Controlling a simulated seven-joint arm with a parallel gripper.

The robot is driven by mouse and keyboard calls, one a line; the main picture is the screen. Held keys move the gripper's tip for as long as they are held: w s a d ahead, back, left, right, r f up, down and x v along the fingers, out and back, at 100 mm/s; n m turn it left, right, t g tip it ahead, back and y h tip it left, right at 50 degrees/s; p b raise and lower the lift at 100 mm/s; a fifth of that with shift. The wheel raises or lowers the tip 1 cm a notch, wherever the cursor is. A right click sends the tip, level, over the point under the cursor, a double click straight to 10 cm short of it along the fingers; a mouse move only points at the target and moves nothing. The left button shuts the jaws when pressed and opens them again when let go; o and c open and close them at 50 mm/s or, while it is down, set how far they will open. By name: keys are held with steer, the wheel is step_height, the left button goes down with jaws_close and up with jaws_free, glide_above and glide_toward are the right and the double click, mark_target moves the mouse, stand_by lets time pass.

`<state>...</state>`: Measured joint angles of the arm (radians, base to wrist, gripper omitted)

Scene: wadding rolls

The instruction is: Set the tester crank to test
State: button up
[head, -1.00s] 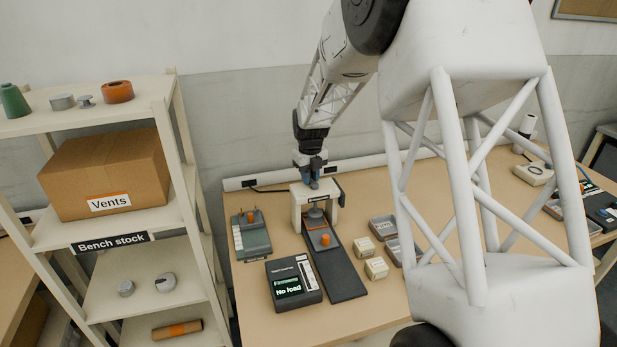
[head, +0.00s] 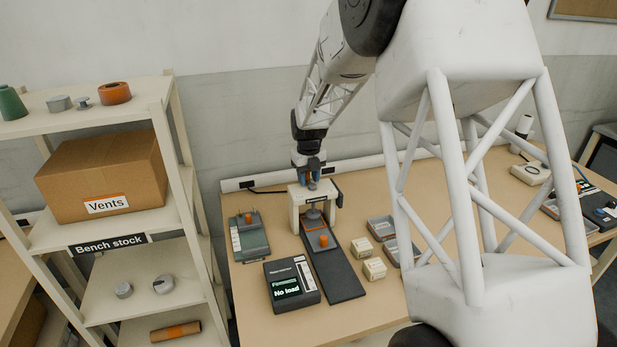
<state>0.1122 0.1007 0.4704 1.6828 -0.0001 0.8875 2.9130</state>
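The tester (head: 333,272) lies on the bench as a long dark base with a cream arch (head: 295,209) over its far end. A dark crank handle (head: 338,193) shows at the arch's right side; its exact setting is too small to tell. A grey round part sits under the arch, with an orange knob (head: 323,241) just in front of it. A dark display box (head: 293,283) beside the base reads "No load". My gripper (head: 312,183) points down at the top of the arch, left of the crank handle. Its fingers are too small to tell whether they are apart or touch the arch.
A grey-green device (head: 249,238) with an orange knob stands left of the arch. Small cream boxes (head: 374,268) and grey trays (head: 381,229) lie to the right. A shelf (head: 120,230) with a "Vents" carton (head: 104,176) stands at the left. The front of the bench is clear.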

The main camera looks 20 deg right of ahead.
mark_target(309, 181)
steer(key=shift+r, duration=0.15)
steer(key=shift+r, duration=3.75)
